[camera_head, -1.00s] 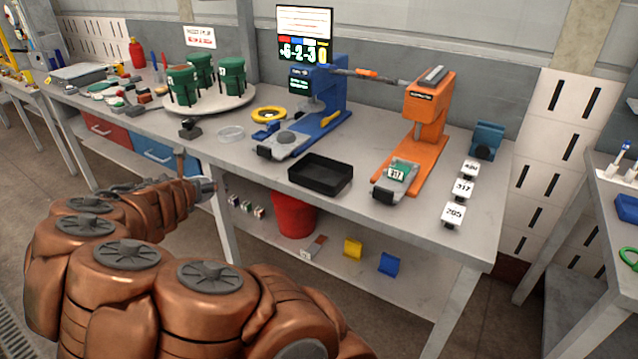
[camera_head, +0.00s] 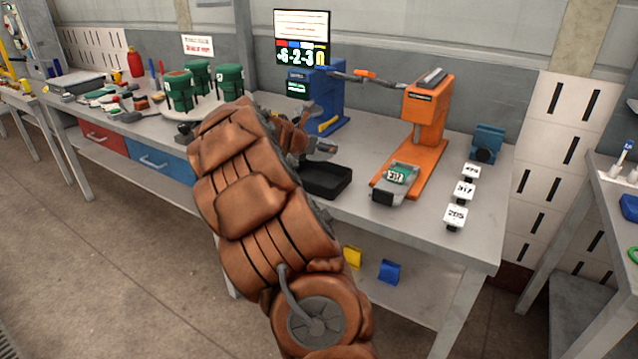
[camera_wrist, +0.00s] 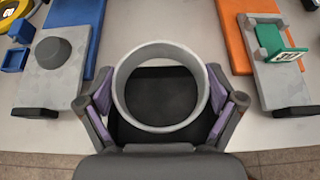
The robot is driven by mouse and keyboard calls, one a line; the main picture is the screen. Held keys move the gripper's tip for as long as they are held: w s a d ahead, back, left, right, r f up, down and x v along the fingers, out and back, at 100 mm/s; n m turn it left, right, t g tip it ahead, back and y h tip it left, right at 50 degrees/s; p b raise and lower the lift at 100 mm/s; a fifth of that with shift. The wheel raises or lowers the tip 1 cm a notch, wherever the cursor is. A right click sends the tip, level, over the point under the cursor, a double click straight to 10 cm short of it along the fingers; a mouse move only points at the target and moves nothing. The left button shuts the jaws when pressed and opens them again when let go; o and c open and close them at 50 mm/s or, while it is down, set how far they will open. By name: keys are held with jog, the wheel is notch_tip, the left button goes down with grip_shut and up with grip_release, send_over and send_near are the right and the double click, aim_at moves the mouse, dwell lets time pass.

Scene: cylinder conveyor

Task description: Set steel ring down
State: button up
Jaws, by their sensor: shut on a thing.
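The steel ring (camera_wrist: 118,88) is a plain grey, open ring. In the wrist view my gripper (camera_wrist: 160,98) is shut on it, with a finger against its left and right sides. The black tray (camera_wrist: 120,131) lies below, its floor visible through the ring. The ring is over the tray, apparently held above it; the exact height cannot be told. In the head view the tray (camera_head: 330,191) is partly hidden by my arm, and the ring cannot be made out clearly.
Several numbered white tags (camera_head: 464,190) line the right side.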

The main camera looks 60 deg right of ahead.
aim_at(319, 182)
jog(key=shift+f+b, duration=0.3)
jog(key=shift+f, duration=4.55)
jog(key=o, duration=0.9)
jog(key=shift+f, duration=0.1)
jog(key=shift+a+r, duration=0.3)
jog(key=shift+v, duration=5.65)
jog(key=shift+s, duration=0.1)
